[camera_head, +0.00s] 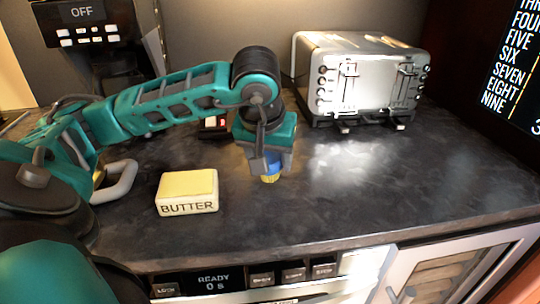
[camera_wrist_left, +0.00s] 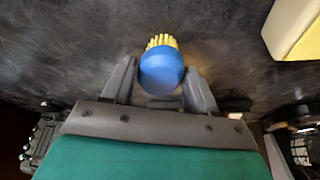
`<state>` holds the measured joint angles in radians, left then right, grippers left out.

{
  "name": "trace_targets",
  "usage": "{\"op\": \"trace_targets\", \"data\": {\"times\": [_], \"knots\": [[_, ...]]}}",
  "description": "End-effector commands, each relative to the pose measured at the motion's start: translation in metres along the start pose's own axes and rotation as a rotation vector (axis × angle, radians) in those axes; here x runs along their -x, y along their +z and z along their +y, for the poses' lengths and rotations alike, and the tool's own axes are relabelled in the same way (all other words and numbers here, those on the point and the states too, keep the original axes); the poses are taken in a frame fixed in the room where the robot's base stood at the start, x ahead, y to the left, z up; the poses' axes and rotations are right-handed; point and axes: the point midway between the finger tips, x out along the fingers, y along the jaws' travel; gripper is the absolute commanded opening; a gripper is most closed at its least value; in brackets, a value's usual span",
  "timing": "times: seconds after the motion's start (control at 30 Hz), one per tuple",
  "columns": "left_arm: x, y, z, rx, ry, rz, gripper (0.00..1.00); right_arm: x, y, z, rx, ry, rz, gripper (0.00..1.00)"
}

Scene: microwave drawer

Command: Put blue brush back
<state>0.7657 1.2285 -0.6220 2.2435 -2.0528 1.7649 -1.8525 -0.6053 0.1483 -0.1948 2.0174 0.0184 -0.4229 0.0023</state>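The blue brush (camera_head: 272,171) has a rounded blue body with yellow bristles pointing down. In the head view it is under my left gripper (camera_head: 268,162), over the dark counter. In the left wrist view the brush (camera_wrist_left: 161,72) sits between the two grey fingertips of my left gripper (camera_wrist_left: 162,70), which press close on both its sides. The fingers look shut on it. I cannot tell whether the bristles touch the counter. My right gripper is not in view.
A butter block (camera_head: 187,191) lies on the counter left of the brush. A silver toaster (camera_head: 360,78) stands at the back right, and a coffee machine (camera_head: 90,40) at the back left. A microwave drawer panel (camera_head: 210,282) is below the front edge. Counter at right is clear.

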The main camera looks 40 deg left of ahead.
Motion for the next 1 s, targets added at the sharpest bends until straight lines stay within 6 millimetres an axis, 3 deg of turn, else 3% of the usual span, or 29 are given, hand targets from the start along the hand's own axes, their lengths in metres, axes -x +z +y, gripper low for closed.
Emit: {"op": "trace_targets", "data": {"times": [0.17,0.53,1.0], "knots": [[0.000,0.000,0.000,0.000,0.000,0.000,0.76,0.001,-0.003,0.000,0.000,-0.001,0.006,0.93],[0.008,-0.003,0.000,0.000,0.001,0.001,0.76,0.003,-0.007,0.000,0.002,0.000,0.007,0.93],[0.104,-0.004,0.000,-0.001,0.001,0.004,0.76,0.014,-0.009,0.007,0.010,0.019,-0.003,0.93]]}}
